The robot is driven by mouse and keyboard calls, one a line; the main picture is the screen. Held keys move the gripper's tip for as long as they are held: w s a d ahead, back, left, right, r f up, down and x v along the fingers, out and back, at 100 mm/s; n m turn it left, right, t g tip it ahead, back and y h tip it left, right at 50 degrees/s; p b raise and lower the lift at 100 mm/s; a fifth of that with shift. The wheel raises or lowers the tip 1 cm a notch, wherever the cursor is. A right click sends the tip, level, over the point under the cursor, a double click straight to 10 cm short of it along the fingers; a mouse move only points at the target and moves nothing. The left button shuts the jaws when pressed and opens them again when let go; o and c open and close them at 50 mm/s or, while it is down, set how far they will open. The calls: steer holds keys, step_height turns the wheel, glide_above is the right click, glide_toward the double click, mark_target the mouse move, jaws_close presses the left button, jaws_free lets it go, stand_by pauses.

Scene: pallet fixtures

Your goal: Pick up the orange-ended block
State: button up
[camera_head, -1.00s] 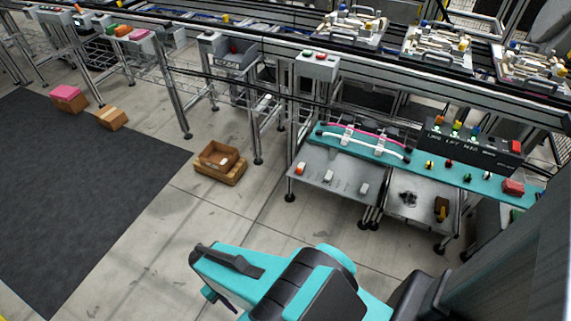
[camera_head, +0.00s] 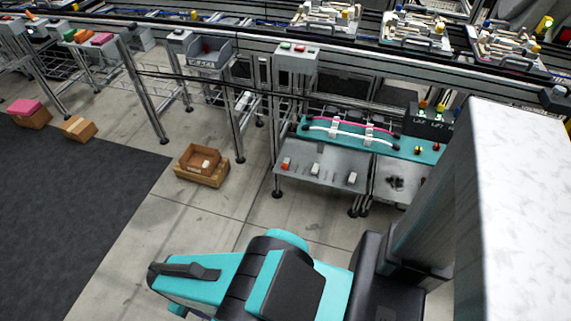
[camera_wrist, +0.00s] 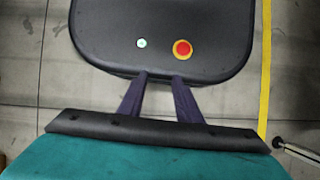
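The orange-ended block (camera_head: 286,163) is a small pale block with an orange end. In the head view it lies at the left of a grey metal tray (camera_head: 332,180) below the teal bench. Two similar small blocks, a middle one (camera_head: 316,169) and a right one (camera_head: 351,178), lie apart from it in a row. My teal and black arm crosses the bottom of the head view, well short of the tray. The wrist view shows a black panel, two dark strips and a teal part; the block is not visible there.
A teal bench (camera_head: 400,148) with pink and white bars stands behind the tray. A brown box (camera_head: 200,162) sits on the floor to the left. Cartons lie further left by a dark mat (camera_head: 65,195). Bare floor separates my arm from the tray. A pale column blocks the right.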

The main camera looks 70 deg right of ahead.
steer(key=o, duration=0.4)
steer(key=shift+w+f, duration=0.1)
steer(key=w+d+f+m+t+b, duration=0.1)
steer(key=w+d+f+t+b, duration=0.25)
steer(key=w, duration=0.25)
steer(key=w+d+f+m+t+y+b, duration=0.1)
steer(key=w+d+f+t+b, duration=0.1)
steer(key=w+d+f+b, duration=0.3)
steer(key=w+d+f+m+t+b, duration=0.1)
steer(key=w+f+t+b, duration=0.15)
steer(key=w, duration=0.45)
steer(key=w+d+f+m+t+h+b, duration=0.15)
steer(key=w+d+b, duration=0.25)
steer(key=d, duration=0.7)
steer(key=w+d+f+m+t+h+b, duration=0.1)
steer(key=w+d+m+t+h+b, duration=0.25)
steer(key=d, duration=0.75)
steer(key=s+d+m+h+b, duration=0.1)
steer(key=d+h+b, duration=0.3)
steer(key=d, duration=0.9)
steer(key=m+g+h+b, duration=0.6)
steer(key=m+h+b, duration=0.2)
steer(key=b, duration=0.3)
glide_toward(286, 164)
steer(key=shift+w+d+f, duration=0.1)
steer(key=shift+w+d, duration=0.1)
steer(key=shift+d, duration=0.25)
steer(key=shift+w+d+f, duration=0.15)
steer(key=shift+w+d, duration=0.1)
steer(key=shift+d, duration=0.15)
